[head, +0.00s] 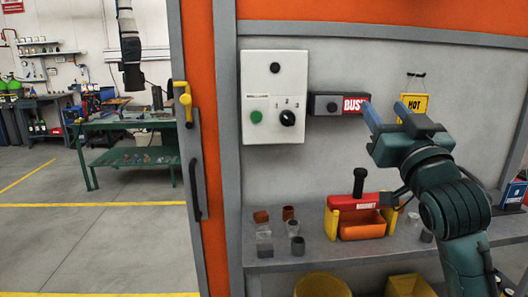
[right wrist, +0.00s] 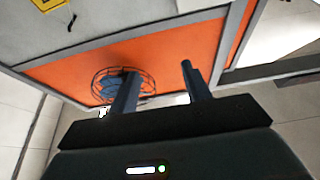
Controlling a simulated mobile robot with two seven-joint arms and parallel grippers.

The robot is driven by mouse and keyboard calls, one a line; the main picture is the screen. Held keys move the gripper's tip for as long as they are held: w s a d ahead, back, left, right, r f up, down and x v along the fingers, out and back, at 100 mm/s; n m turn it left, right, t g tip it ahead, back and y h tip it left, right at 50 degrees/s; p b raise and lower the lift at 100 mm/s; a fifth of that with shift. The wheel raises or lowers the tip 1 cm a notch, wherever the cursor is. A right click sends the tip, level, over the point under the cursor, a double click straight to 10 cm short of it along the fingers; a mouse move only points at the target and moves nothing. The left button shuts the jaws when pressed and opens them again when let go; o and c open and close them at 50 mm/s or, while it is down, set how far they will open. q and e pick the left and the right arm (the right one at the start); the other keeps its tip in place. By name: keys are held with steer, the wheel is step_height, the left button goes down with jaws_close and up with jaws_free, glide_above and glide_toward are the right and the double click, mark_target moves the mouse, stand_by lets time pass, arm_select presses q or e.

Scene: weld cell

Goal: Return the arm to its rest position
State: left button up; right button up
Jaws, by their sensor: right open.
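My right arm comes in from the lower right of the head view. Its gripper (head: 388,112) is raised in front of the grey back panel, its two fingers apart and pointing up and away. In the right wrist view the gripper (right wrist: 156,82) is open, with nothing held between the fingers. Behind the fingers there are an orange panel (right wrist: 200,50) and a round wire guard (right wrist: 105,82). My left gripper is in neither view.
A white control box (head: 274,70), a dark box with a red label (head: 353,104) and a yellow HOT sign (head: 413,103) are on the panel. A red and yellow holder (head: 362,209) and small blocks stand on the shelf (head: 330,254). A green table (head: 125,122) stands at left beyond open floor.

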steer(key=s+a+f+n+g, duration=0.1)
steer(key=f+g, duration=0.1)
steer(key=f, duration=0.9)
steer(key=s+a+f+g+y+p, duration=0.1)
steer(key=s+f+g, duration=0.15)
steer(key=f, duration=0.85)
steer(key=s+a+f+n+g, duration=0.1)
steer(key=a+f+g, duration=0.1)
steer(key=f, duration=0.9)
steer(key=s+a+f+g+p, duration=0.1)
steer(key=s+f+g, duration=0.4)
steer(key=s+f, duration=1.4)
steer(key=shift+a+f, duration=0.2)
steer(key=shift+a, duration=0.5)
steer(key=shift+g, duration=0.25)
steer(key=shift+c, duration=0.2)
